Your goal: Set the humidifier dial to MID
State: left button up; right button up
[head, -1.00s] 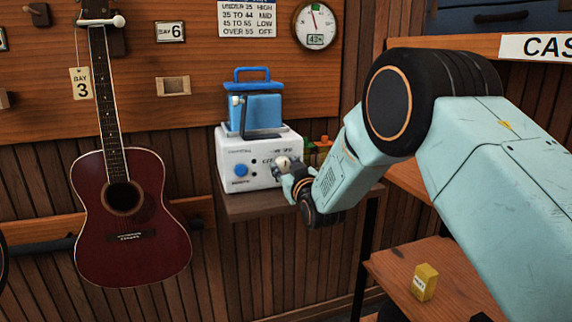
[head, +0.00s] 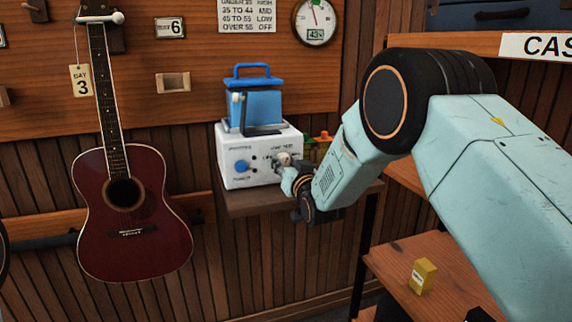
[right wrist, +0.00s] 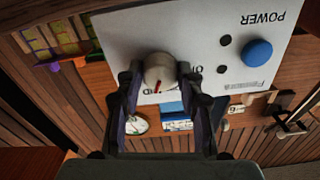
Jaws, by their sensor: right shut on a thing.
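The humidifier (head: 232,178) is a white box with a blue tank (head: 262,106) on top, standing on a small wall shelf. Its round pale dial (right wrist: 158,70) shows in the right wrist view, with a red mark at its lower edge in the picture. That mark points towards upside-down letters that look like "ID", partly hidden by a finger. "OFF" is partly visible to the right of the dial. My right gripper (right wrist: 158,76) is shut on the dial, one finger on each side. It also shows in the head view (head: 287,172), at the box's front right. My left gripper is out of view.
A blue power button (head: 241,166) is left of the dial. A wall chart (head: 247,14) pairs 35 to 44 with MID; the round gauge (head: 315,21) reads about 43%. A dark red guitar (head: 130,225) hangs at left. A yellow box (head: 422,276) stands on a lower shelf.

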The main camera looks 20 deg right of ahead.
jog(key=shift+f, duration=0.1)
jog(key=o, duration=1.2)
jog(key=s, duration=1.2)
jog(key=shift+d, duration=0.2)
